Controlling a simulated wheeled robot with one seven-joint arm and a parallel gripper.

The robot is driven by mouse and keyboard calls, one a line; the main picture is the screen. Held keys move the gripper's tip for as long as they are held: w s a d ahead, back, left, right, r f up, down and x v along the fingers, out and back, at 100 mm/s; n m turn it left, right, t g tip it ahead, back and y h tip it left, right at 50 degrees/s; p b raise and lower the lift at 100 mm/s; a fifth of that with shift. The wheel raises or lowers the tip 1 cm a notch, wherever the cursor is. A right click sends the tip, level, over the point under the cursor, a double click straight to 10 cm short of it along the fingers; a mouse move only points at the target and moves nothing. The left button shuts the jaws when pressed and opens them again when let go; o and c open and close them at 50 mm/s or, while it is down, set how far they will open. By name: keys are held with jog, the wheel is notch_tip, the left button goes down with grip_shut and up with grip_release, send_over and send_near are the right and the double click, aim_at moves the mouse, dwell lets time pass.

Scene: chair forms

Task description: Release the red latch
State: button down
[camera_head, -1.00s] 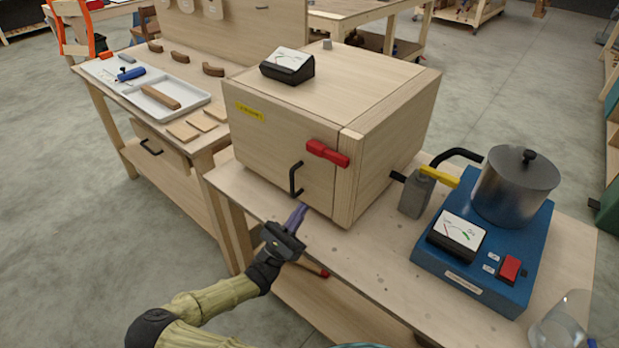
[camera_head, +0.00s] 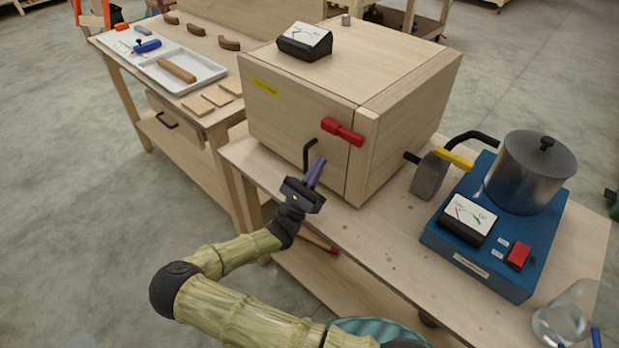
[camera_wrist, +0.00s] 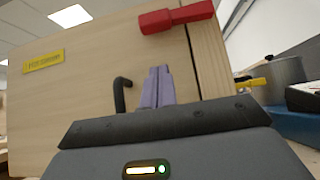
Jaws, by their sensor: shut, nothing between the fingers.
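The red latch (camera_head: 342,131) lies across the seam near the upper right of the wooden box's front (camera_head: 290,125). It also shows at the top of the wrist view (camera_wrist: 176,17), above my fingers. A black bar handle (camera_head: 308,155) is on the box's door, below and left of the latch. My gripper (camera_head: 319,162) is in front of the door, just beside the handle and below the latch. Its purple fingers (camera_wrist: 158,76) are together and empty, pointing up toward the latch and apart from it in the wrist view. The door looks closed.
A blue hotplate unit (camera_head: 475,262) with a metal pot (camera_head: 532,172) stands right of the box. A grey block with a yellow lever (camera_head: 455,158) is between them. A glass jar (camera_head: 562,322) stands at the front right. A meter (camera_head: 305,42) sits on the box.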

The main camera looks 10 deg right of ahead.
aim_at(342, 132)
jog(key=x, duration=0.3)
jog(key=shift+d+r, duration=0.15)
jog(key=shift+r, duration=0.05)
notch_tip(342, 132, up, 4)
jog(key=shift+f+p, duration=0.15)
jog(key=shift+p, duration=0.6)
